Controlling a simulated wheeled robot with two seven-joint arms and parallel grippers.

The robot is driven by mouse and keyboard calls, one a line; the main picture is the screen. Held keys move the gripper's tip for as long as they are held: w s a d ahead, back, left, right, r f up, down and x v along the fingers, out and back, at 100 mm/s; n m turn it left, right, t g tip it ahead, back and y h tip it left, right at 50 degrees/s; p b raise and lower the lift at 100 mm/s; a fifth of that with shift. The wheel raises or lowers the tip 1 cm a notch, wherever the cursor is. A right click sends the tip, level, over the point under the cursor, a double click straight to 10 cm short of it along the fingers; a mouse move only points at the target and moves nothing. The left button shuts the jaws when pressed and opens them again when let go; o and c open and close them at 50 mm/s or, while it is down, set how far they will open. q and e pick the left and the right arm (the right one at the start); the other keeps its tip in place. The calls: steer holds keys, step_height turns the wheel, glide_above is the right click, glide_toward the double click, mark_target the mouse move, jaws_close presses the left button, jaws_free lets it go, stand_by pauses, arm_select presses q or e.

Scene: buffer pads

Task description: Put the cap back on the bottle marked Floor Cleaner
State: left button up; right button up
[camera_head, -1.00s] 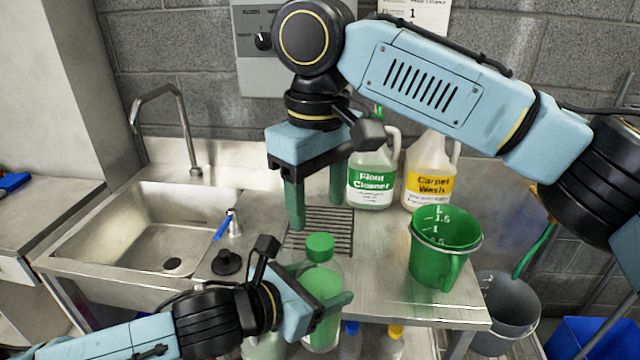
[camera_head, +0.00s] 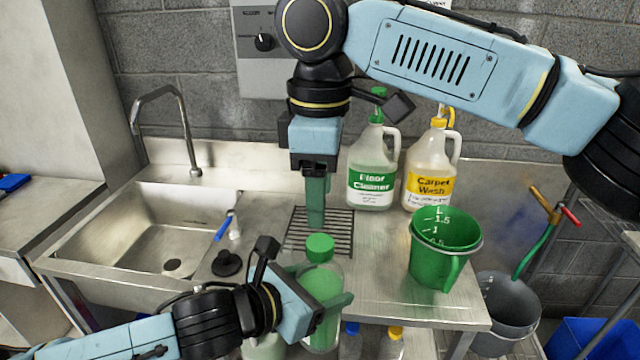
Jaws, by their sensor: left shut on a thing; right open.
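The jug labelled Floor Cleaner (camera_head: 372,182) stands upright at the back of the steel counter, with a green pump-like top (camera_head: 377,108). My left gripper (camera_head: 335,305) is shut around a clear bottle with green contents (camera_head: 323,285) at the counter's front edge. A green cap (camera_head: 320,247) sits at the top of this bottle; I cannot tell whether it is fastened. No label is readable on the bottle. My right gripper (camera_head: 316,205) points down above and behind the cap, open and apart from it. Its fingers overlap one another in this view.
A Carpet Wash jug (camera_head: 430,170) stands right of the Floor Cleaner jug. A green measuring jug (camera_head: 443,252) stands at the counter's right. A drain grate (camera_head: 340,240) lies behind the bottle. The sink (camera_head: 130,225), black plug (camera_head: 226,263) and blue-handled brush (camera_head: 224,227) are left.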

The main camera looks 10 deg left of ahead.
mark_target(320, 241)
step_height(320, 241, down, 8)
steer(key=shift+r, duration=0.2)
stand_by(0.3)
steer(key=c, duration=1)
steer(key=o, duration=1.1)
steer(key=shift+o, duration=0.2)
steer(key=shift+r, duration=0.1)
step_height(320, 241, up, 12)
